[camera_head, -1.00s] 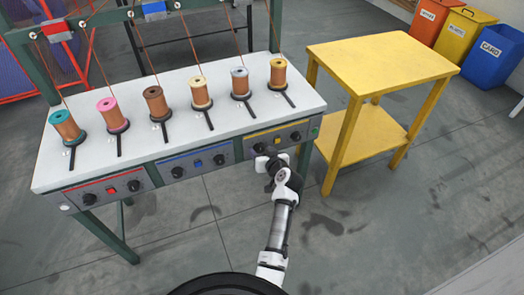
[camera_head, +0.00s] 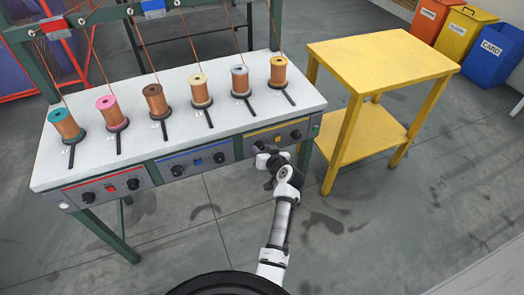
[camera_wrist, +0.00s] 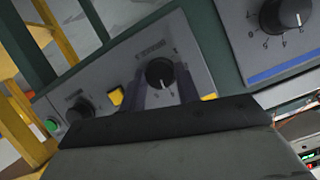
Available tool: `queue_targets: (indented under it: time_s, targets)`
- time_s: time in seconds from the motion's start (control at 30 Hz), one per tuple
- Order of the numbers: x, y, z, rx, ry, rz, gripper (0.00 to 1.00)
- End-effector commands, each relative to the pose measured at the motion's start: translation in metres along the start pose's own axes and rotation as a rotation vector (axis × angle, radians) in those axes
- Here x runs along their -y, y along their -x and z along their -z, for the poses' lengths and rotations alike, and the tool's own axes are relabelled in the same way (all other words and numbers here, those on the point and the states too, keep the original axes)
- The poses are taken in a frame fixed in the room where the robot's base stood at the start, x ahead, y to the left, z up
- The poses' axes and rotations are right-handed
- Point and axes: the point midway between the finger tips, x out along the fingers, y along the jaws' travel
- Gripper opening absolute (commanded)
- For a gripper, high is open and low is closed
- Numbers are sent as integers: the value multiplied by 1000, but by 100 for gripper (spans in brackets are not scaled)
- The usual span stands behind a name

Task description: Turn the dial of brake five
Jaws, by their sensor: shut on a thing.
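The brake five dial, a round black knob with a white pointer mark, shows in the wrist view (camera_wrist: 160,72) on the grey yellow-striped panel (camera_head: 263,138). I take it as brake five from its place, the left dial of that panel; its label is too small to read. My gripper (camera_wrist: 165,93) is shut on this dial, one dark finger on each side. In the wrist view the white mark points down toward the gripper. In the head view my gripper (camera_head: 266,158) is at the panel front and partly hides the dial.
The panel's other dial (camera_wrist: 78,111) and a yellow button (camera_wrist: 115,96) are close by. The blue-striped panel's dial (camera_wrist: 287,14) is at the right in the wrist view. Several bobbins stand on the white bench (camera_head: 100,165). A yellow table (camera_head: 380,60) stands to the right.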

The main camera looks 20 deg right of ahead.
Motion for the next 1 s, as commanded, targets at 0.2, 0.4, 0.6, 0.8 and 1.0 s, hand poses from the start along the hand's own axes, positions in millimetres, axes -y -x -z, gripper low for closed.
queue_targets:
  time_s: [0.2, 0.4, 0.6, 0.8, 1.0]
  targets:
    - [-2, -1, -2, 7, -136, 55, 9]
    - [-3, -1, -2, 14, -286, 116, 9]
    - [-4, -1, -2, 21, -420, 170, 9]
    - [-4, -1, -1, 26, -516, 208, 9]
    - [-5, 0, -1, 29, -567, 228, 9]
